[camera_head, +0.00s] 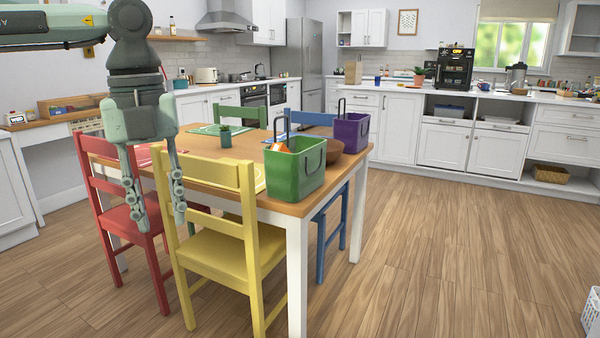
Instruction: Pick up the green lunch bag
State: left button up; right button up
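The green lunch bag (296,170) stands upright on the near right corner of the wooden table (205,168). It is open at the top with a dark handle standing up, and something orange and white shows inside. My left gripper (160,220) hangs fingers down at the left, in front of the red and yellow chairs. Its two fingers are apart with nothing between them. It is well to the left of the green bag and not touching it. My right gripper does not show.
A purple bag (350,132) stands behind the green one, with a brown bowl (327,150) near both. A small potted plant (225,135) is on the table. A yellow chair (222,240) and a red chair (125,215) stand at its near and left sides.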

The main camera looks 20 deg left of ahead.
aim_at(291, 178)
jog(key=i+j+z, duration=0.45)
jog(key=j, duration=0.25)
jog(key=i+j+z, duration=0.1)
jog(key=j+z, duration=0.4)
jog(key=j, duration=0.2)
jog(key=j+z, duration=0.45)
jog(key=j, duration=0.4)
jog(key=j+z, duration=0.5)
jog(key=j, duration=0.35)
